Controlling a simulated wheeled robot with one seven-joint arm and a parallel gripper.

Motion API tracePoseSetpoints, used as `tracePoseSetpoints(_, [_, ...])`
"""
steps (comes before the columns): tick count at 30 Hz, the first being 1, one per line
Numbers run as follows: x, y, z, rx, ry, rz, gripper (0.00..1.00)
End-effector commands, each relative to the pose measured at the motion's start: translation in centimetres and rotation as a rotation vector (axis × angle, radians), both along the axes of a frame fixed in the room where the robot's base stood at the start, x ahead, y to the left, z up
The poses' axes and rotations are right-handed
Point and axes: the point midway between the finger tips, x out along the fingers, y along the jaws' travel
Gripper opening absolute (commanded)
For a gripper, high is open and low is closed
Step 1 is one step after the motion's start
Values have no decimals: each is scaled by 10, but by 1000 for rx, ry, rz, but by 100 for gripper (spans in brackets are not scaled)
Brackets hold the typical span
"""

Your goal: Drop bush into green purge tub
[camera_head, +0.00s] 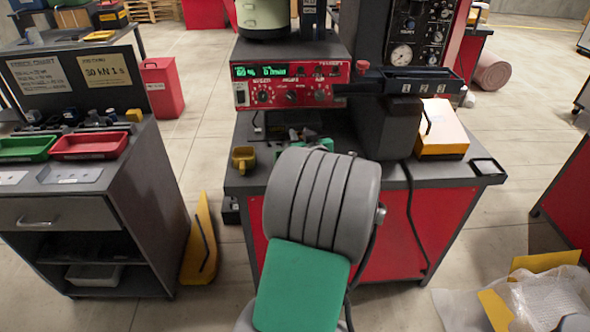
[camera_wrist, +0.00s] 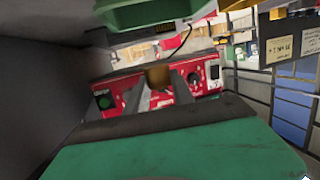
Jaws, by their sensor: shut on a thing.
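My gripper (camera_wrist: 158,84) shows in the wrist view, its two grey fingers shut on a small brownish bush (camera_wrist: 158,75) at their tips. In the wrist view a green tub (camera_wrist: 150,14) shows at the top edge, apart from the bush; only part of it is in view. In the head view a bit of green (camera_head: 322,144), probably the purge tub, shows on the bench behind my arm. My arm hides the gripper and the bush in the head view.
A red control box (camera_head: 292,84) stands at the back of the bench (camera_head: 462,174). A yellow cup (camera_head: 243,158) is at the bench's left edge, and a yellow-white box (camera_head: 443,128) at right. A cabinet at left holds a green tray (camera_head: 25,148) and a red tray (camera_head: 88,145).

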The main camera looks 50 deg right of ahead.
Motion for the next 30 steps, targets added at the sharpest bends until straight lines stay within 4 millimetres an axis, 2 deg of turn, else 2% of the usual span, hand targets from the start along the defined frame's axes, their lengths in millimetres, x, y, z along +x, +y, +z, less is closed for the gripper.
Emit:
tracePoseSetpoints(1, [0, 0, -9, 0, -2, 1, 0])
tracePoseSetpoints(3, [1, 1, -14, 0, -2, 1, 0])
tracePoseSetpoints(11, [3, 2, -15, -1, -1, 4, 0])
tracePoseSetpoints(12, [3, 2, -15, -1, -1, 4, 31])
tracePoseSetpoints(21, [2, 2, -15, -1, -1, 4, 54])
tracePoseSetpoints(30, [-3, 5, -14, -2, -1, 2, 54])
